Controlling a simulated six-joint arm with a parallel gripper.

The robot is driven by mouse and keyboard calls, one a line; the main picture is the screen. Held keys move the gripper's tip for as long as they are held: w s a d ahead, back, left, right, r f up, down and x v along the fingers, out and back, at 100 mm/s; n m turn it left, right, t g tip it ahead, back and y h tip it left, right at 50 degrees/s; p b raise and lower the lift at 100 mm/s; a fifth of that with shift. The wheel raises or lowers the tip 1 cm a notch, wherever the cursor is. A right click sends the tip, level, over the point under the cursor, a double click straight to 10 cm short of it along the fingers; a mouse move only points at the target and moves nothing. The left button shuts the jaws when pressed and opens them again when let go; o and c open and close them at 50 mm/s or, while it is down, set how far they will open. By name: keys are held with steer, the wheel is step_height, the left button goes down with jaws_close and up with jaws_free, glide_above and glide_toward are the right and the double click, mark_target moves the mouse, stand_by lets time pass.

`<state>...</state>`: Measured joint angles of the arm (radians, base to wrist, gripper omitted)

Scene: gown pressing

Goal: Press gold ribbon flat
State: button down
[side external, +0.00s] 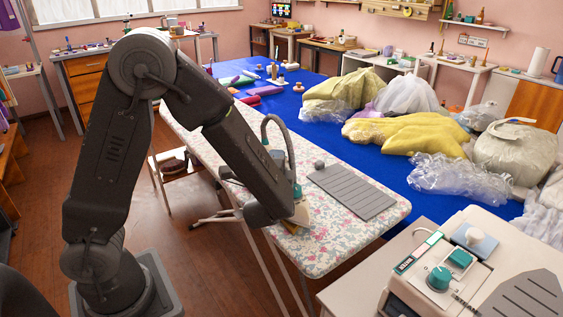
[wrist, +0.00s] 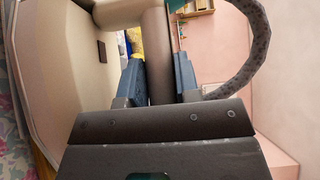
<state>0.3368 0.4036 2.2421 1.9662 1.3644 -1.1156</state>
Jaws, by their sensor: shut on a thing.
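The iron stands on the floral ironing board (side external: 335,247), partly hidden behind my arm. Its teal part (side external: 297,190) and grey hose (side external: 267,127) show in the side view. In the wrist view my gripper (wrist: 158,75) has its two blue-grey fingers on either side of the iron's dark handle (wrist: 158,45), shut on it. The iron's cream body (wrist: 75,75) fills the left of that view. A small tan-gold patch (side external: 302,222) shows by the iron at the board's near edge. I cannot tell whether it is the gold ribbon or part of the iron.
A grey ribbed rest mat (side external: 352,190) lies on the board right of the iron. Behind is a blue table (side external: 375,170) with yellow bundles (side external: 408,133) and clear plastic bags (side external: 455,177). A machine with teal knobs (side external: 438,277) stands at the front right.

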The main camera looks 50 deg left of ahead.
steer(key=shift+w+a, duration=0.15)
steer(key=shift+a, duration=1.85)
steer(key=shift+w+a, duration=0.15)
steer(key=shift+a, duration=1.8)
steer(key=shift+f, duration=0.1)
steer(key=shift+f, duration=0.55)
steer(key=shift+d, duration=0.1)
steer(key=shift+s+d, duration=0.2)
steer(key=shift+d, duration=2.2)
steer(key=shift+d, duration=0.1)
steer(key=shift+s+d+f, duration=0.1)
steer(key=shift+d, duration=1.7)
steer(key=shift+s+d+f, duration=0.1)
steer(key=shift+d, duration=0.5)
